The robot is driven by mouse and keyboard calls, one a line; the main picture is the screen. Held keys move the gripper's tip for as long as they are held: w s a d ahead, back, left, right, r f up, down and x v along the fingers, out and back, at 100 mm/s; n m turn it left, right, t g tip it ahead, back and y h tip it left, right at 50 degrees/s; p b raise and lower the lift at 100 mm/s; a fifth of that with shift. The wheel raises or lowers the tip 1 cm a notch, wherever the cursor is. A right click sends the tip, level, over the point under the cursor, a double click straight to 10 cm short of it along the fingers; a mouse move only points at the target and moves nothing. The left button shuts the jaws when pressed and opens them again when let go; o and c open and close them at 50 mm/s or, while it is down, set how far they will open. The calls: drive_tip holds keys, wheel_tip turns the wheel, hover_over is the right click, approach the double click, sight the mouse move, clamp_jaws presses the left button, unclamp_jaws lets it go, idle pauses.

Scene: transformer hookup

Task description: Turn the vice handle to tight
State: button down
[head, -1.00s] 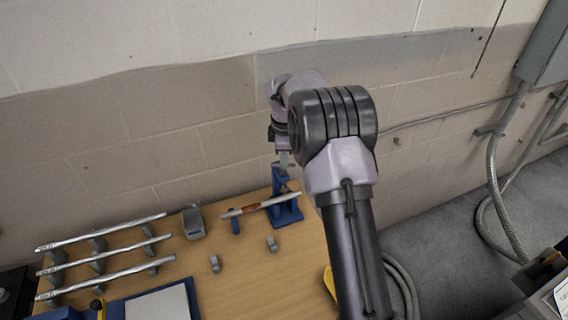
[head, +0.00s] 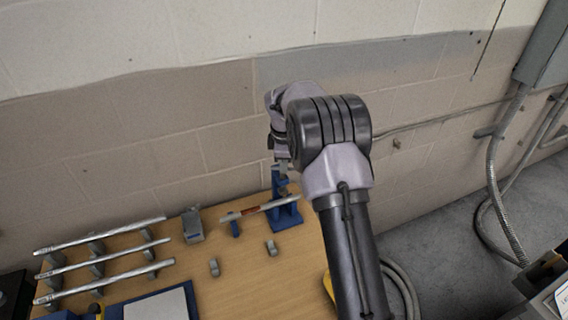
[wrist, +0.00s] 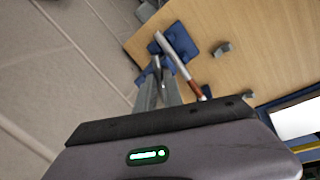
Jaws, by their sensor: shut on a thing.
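The blue vice (head: 285,217) stands at the bench's back right edge, with a silver rod (head: 312,197) with a red-brown band lying across it. The vice also shows in the wrist view (wrist: 186,38). My gripper (head: 281,172) is above the vice and shut on its handle, a thin metal bar. In the wrist view my gripper (wrist: 158,92) points at the vice, and the handle (wrist: 156,64) shows at its fingertips. My fingers hide part of the handle, and its exact angle is hard to tell.
A blue support (head: 235,228) stands under the rod's left part. Small grey blocks (head: 214,267) and a grey block-like item (head: 192,225) stand on the wooden bench (head: 240,290). Several silver rods (head: 103,252) lie on supports at left. The block wall (head: 150,130) is close behind.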

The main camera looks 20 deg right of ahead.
drive_tip(key=m+p, duration=0.1)
drive_tip(key=m, duration=0.1)
drive_tip(key=m+p, duration=0.1)
drive_tip(key=m, duration=0.2)
drive_tip(key=shift+a+r+g+h, duration=0.1)
drive_tip(key=shift+a+g+h, duration=0.05)
drive_tip(key=shift+g+h, duration=0.2)
drive_tip(key=m+p, duration=0.1)
drive_tip(key=m, duration=0.2)
drive_tip(key=m+g+p, duration=0.1)
drive_tip(key=m, duration=0.2)
drive_tip(key=shift+w+a+m+h, duration=0.1)
drive_tip(key=shift+a+m+h, duration=0.05)
drive_tip(key=shift+m+h, duration=0.15)
drive_tip(key=m+p, duration=0.1)
drive_tip(key=m, duration=0.2)
drive_tip(key=m+g+p, duration=0.1)
drive_tip(key=m+p, duration=0.1)
drive_tip(key=m, duration=0.1)
drive_tip(key=shift+w+a, duration=0.1)
drive_tip(key=shift+w, duration=0.1)
drive_tip(key=m+g+y+p, duration=0.1)
drive_tip(key=m, duration=0.4)
drive_tip(key=shift+w, duration=0.15)
drive_tip(key=shift+m+p, duration=0.3)
drive_tip(key=shift+m, duration=0.1)
drive_tip(key=c, duration=1.5)
unclamp_jaws()
